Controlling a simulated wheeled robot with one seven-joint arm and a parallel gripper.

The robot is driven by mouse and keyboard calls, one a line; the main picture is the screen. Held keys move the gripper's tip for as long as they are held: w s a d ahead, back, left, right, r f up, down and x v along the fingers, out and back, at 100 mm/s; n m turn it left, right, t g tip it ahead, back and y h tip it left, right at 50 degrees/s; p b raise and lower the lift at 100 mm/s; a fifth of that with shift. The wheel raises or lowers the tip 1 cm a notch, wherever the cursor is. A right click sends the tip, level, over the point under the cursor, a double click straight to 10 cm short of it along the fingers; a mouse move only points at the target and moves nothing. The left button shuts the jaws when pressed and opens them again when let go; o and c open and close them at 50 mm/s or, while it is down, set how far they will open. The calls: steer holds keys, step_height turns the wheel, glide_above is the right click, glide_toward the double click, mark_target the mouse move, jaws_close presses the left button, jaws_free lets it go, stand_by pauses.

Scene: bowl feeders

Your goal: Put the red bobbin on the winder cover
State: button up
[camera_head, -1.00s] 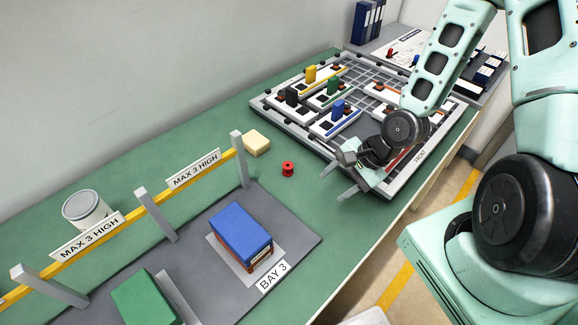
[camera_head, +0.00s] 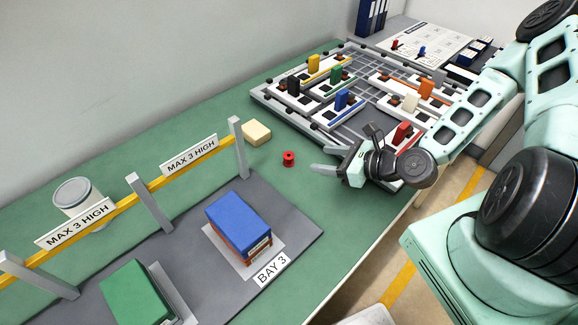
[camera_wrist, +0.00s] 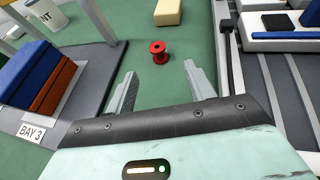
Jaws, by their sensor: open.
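The red bobbin (camera_head: 289,159) stands upright on the green bench top, between the cream block and my gripper. My gripper (camera_head: 318,159) is open and empty, low over the bench just right of the bobbin, with its fingers pointing at it. In the wrist view the bobbin (camera_wrist: 159,53) is ahead of and between the two spread fingertips (camera_wrist: 160,70), apart from both. I cannot tell for sure which thing is the winder cover; no part is labelled so.
A cream block (camera_head: 257,133) lies behind the bobbin. A grey mat (camera_head: 300,228) with a blue-topped stack (camera_head: 238,226), posts and yellow rail (camera_head: 210,157) lies left. A gridded board (camera_head: 262,92) with several coloured-handled plates stands behind my gripper. The bench around the bobbin is clear.

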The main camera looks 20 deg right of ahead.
mark_target(288, 155)
steer(key=b+x, duration=0.1)
steer(key=x, duration=0.4)
steer(key=shift+w+a+b, duration=0.1)
steer(key=shift+a+b, duration=0.1)
steer(key=shift+b, duration=0.15)
steer(key=shift+x, duration=0.85)
steer(key=p+x, duration=0.1)
steer(key=x, duration=0.3)
steer(key=shift+a+f, duration=0.2)
steer(key=shift+w+a+f, duration=0.15)
steer(key=shift+f, duration=0.1)
steer(key=c, duration=1.1)
steer(key=shift+c, duration=0.2)
steer(key=shift+r, duration=0.1)
